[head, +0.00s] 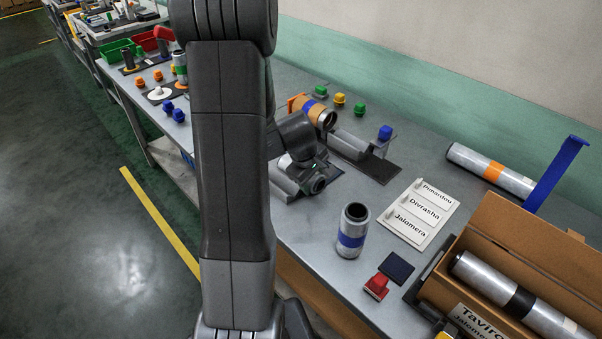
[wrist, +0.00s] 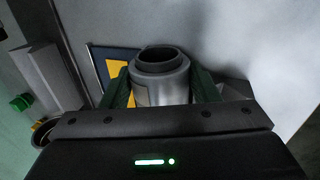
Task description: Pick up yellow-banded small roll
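A small silver roll (wrist: 165,86) with a dark open end stands between the fingers of my gripper (wrist: 162,90) in the wrist view. In the head view my gripper (head: 311,178) is low over the bench behind my arm, and I cannot make out the yellow-banded roll there.
A blue-banded roll (head: 352,232) stands on the bench, with a red stamp (head: 376,287) in front. An orange-banded roll (head: 490,170) lies by the wall. An open box (head: 575,255) holds a black-banded roll.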

